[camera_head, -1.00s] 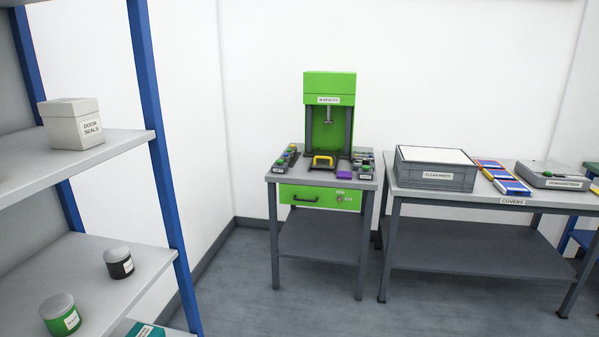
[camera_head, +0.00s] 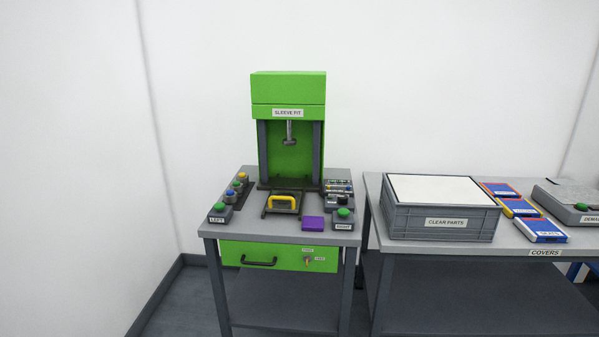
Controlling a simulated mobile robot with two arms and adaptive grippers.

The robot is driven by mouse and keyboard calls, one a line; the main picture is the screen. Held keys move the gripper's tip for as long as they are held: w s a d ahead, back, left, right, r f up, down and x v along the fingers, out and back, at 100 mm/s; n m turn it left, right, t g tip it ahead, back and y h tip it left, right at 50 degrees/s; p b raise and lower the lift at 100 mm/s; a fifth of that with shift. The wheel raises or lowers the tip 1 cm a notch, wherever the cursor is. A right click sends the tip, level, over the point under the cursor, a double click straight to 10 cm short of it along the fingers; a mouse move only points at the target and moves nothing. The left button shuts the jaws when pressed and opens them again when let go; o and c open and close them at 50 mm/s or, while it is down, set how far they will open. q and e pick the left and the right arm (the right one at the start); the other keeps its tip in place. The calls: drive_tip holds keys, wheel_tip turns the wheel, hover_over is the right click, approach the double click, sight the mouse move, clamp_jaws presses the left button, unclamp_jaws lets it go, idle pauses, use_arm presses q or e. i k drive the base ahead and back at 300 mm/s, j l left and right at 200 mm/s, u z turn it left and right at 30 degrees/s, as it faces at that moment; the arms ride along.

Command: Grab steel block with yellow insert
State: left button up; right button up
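A row of small dark blocks with coloured tops runs along the left side of the green press table. The one at the back has a yellow top (camera_head: 242,177) and looks like the steel block with yellow insert, though it is too small to be sure. Blocks with green (camera_head: 237,185) and blue (camera_head: 230,195) tops sit in front of it. A yellow handle-shaped piece (camera_head: 282,203) on a dark frame sits in the middle of the table, below the press. Neither of my grippers is in view.
The green press (camera_head: 289,92) labelled SLEEVE FIT stands at the back of its table (camera_head: 262,228). LEFT (camera_head: 219,213) and RIGHT (camera_head: 344,219) button boxes sit at its front corners, with a purple piece (camera_head: 313,223) between. A grey CLEAR PARTS crate (camera_head: 440,222) stands on the table to the right.

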sight(245, 181)
drive_tip(key=i+u, duration=0.45)
drive_tip(key=i+l+u, duration=0.2)
drive_tip(key=i+u, duration=0.2)
drive_tip(key=i, duration=0.3)
